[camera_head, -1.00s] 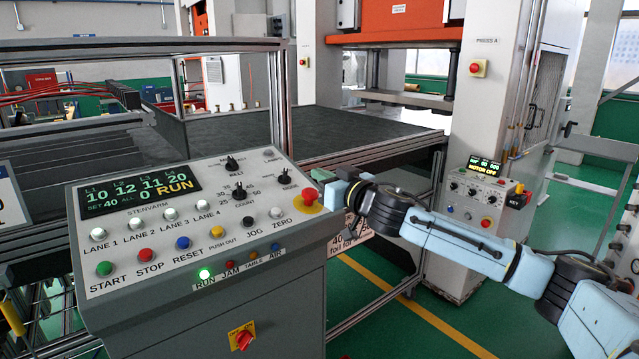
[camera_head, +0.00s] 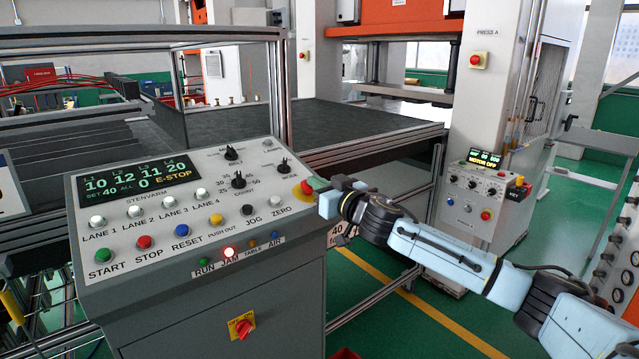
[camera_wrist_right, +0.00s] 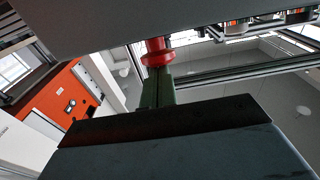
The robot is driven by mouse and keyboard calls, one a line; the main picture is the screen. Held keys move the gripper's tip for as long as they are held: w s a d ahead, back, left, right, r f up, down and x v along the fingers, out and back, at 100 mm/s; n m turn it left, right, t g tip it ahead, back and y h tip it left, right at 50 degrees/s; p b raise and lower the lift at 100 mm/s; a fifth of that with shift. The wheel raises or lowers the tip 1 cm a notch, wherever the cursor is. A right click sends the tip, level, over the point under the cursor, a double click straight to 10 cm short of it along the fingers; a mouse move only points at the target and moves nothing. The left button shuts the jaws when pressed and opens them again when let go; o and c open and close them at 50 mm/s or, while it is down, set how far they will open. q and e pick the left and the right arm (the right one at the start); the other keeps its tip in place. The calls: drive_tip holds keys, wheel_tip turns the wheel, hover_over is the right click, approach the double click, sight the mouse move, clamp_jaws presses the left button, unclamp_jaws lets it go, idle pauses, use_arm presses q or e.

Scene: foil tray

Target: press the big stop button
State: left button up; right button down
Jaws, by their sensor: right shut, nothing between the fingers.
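The big red stop button (camera_head: 307,187) sits on a yellow disc at the right end of the sloped grey control panel (camera_head: 130,230). My right gripper (camera_head: 318,187) is shut and empty, with its tips against the button's face, partly covering it. In the right wrist view the red button (camera_wrist_right: 157,52) meets the end of the dark green fingers (camera_wrist_right: 158,88). The panel display (camera_head: 138,180) reads "E-STOP", and the red JAM lamp (camera_head: 229,252) is lit. My left gripper is not in view.
Knobs and small coloured buttons, with a red STOP button (camera_head: 144,242) among them, cover the panel left of my gripper. A red rotary switch (camera_head: 241,325) is on the cabinet front. A second control box (camera_head: 480,200) stands at the right. Green floor lies between.

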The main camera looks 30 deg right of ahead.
drive_tip(key=shift+f, duration=0.7)
drive_tip(key=shift+a, duration=0.1)
drive_tip(key=shift+r+p, duration=0.25)
drive_tip(key=shift+p, duration=0.1)
drive_tip(key=r+p, duration=0.2)
drive_tip(key=s+r+p, duration=0.1)
drive_tip(key=r+p, duration=0.1)
drive_tip(key=r, duration=0.1)
drive_tip(key=s+d+b, duration=0.1)
drive_tip(key=s+b, duration=0.3)
drive_tip(key=s, duration=0.6)
drive_tip(key=shift+f, duration=0.4)
drive_tip(key=shift+s, duration=0.1)
